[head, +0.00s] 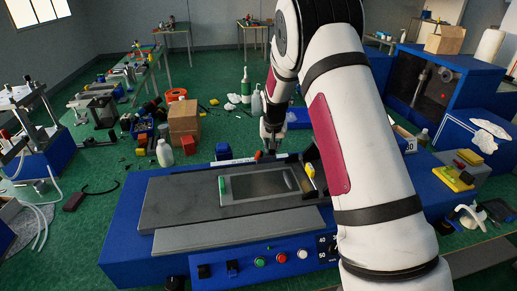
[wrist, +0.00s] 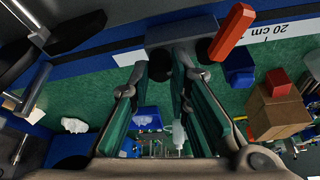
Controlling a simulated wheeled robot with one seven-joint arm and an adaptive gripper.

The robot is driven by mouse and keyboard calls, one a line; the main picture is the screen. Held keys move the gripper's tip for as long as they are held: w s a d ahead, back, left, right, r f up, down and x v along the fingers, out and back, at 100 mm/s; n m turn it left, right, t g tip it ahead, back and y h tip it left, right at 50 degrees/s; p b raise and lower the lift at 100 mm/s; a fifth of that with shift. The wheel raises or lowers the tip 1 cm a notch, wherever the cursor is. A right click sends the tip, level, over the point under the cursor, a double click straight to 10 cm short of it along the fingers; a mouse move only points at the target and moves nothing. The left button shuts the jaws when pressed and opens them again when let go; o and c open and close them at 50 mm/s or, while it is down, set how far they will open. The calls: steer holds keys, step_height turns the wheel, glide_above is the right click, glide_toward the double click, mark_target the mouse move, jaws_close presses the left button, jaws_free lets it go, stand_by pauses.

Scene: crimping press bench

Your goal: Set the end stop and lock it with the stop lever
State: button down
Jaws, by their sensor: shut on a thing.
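My gripper (head: 270,146) reaches down to the back edge of the blue press bench (head: 130,240). In the wrist view its two green-padded fingers (wrist: 161,66) are closed around a dark rounded part of the grey end stop (wrist: 185,32). The fingertips partly hide that part. The red-orange stop lever (wrist: 232,32) sticks out at an angle to the right of the fingers, apart from them. It also shows as a small red-orange piece (head: 258,155) in the head view. A white scale strip (wrist: 275,28) marked 20 cm runs beside the lever.
A grey plate (head: 170,200) with a framed dark panel (head: 258,184) lies on the bench. A yellow-handled tool (head: 310,170) stands at its right. Buttons (head: 282,257) line the front. Cardboard boxes (head: 183,117) and bottles (head: 165,152) stand behind left.

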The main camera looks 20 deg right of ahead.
steer(key=shift+d, duration=0.25)
steer(key=c, duration=1.8)
jaws_free()
steer(key=v, duration=1.2)
steer(key=shift+a, duration=0.1)
